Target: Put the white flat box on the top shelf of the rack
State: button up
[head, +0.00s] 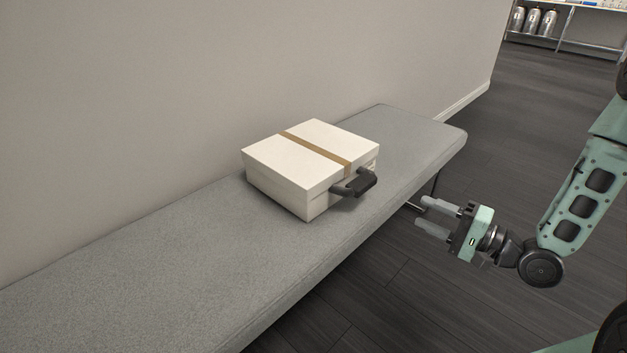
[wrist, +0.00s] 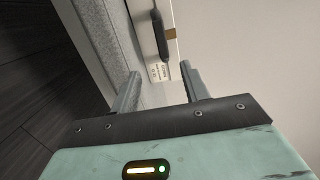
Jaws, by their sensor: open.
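The white flat box (head: 300,158) rests on the grey bench in the head view. It has a tan strap across its lid and a dark handle (head: 355,184) on the side facing my gripper. My gripper (head: 422,213) is open and empty, to the right of the box and apart from the handle. In the wrist view, the box (wrist: 146,48) and its handle (wrist: 160,35) show beyond the open fingers (wrist: 160,88). A small label is on the box's side near the handle. The rack's top shelf cannot be clearly identified in these frames.
The grey padded bench (head: 150,285) runs along a plain wall (head: 200,80). Dark floor (head: 540,130) lies open to the right of the bench. A metal shelf unit (head: 562,45) with several silver canisters stands at the far top right.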

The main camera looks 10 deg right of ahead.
aim_at(369, 187)
jog(key=b+x, duration=0.4)
jog(key=x, duration=0.8)
jog(key=shift+b, duration=0.4)
jog(key=b+x, duration=0.3)
jog(key=x, duration=0.1)
jog(key=shift+w+a+f, duration=0.1)
jog(key=shift+w+a, duration=0.05)
jog(key=shift+w+a+b, duration=0.25)
jog(key=shift+w+b, duration=0.05)
jog(key=shift+r, duration=0.2)
grip_shut()
